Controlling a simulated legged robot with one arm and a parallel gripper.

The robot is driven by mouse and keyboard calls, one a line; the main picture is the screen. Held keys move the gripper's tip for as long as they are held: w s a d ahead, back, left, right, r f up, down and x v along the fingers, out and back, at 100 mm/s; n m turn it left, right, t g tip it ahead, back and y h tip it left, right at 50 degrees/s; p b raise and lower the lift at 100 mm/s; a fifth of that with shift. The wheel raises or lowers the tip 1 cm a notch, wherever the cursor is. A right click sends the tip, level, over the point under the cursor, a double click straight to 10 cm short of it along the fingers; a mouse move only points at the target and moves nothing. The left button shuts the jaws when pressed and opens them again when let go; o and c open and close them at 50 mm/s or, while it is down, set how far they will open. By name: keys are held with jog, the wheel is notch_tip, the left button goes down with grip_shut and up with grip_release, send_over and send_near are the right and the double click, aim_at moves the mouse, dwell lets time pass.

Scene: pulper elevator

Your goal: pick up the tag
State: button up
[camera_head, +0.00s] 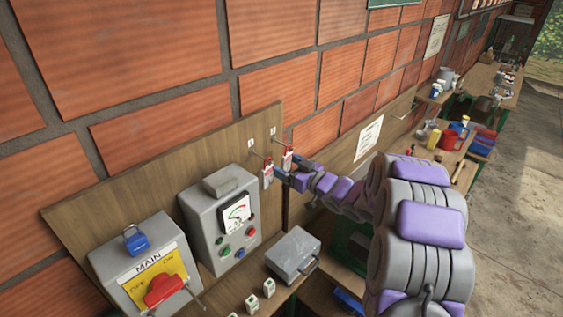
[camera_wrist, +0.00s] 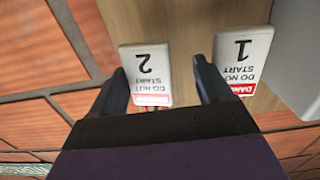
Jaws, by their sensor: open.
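Two red and white tags hang from hooks on the wooden board, the left tag (camera_head: 267,173) and the right tag (camera_head: 287,157) in the head view. In the wrist view, the tag marked 2 (camera_wrist: 147,68) reads "DO NOT START" and appears upside down. The tag marked 1 (camera_wrist: 242,58) is to its right, partly red at its edge. My gripper (camera_wrist: 163,75) is open, its two dark fingers on either side of the lower part of tag 2. Tag 1 lies outside the right finger. I cannot tell whether the fingers touch tag 2.
The wooden board (camera_head: 110,190) is against a brick wall. A grey gauge box (camera_head: 222,225) and a MAIN switch box (camera_head: 150,270) with a blue padlock (camera_head: 136,240) stand left of the tags. A grey case (camera_head: 293,254) lies below. Benches with containers recede right.

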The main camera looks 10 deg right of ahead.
jog(key=shift+w+d+r, duration=0.1)
jog(key=shift+w+d, duration=0.05)
jog(key=shift+w, duration=0.85)
jog(key=shift+w+d, duration=0.25)
jog(key=shift+d, duration=0.2)
jog(key=shift+a, duration=0.8)
jog(key=c, duration=0.3)
jog(key=shift+a, duration=0.4)
jog(key=c, duration=0.3)
jog(key=shift+d, duration=0.45)
jog(key=c, duration=0.3)
jog(key=shift+d, duration=0.5)
jog(key=shift+c, duration=0.5)
jog(key=shift+a, duration=0.1)
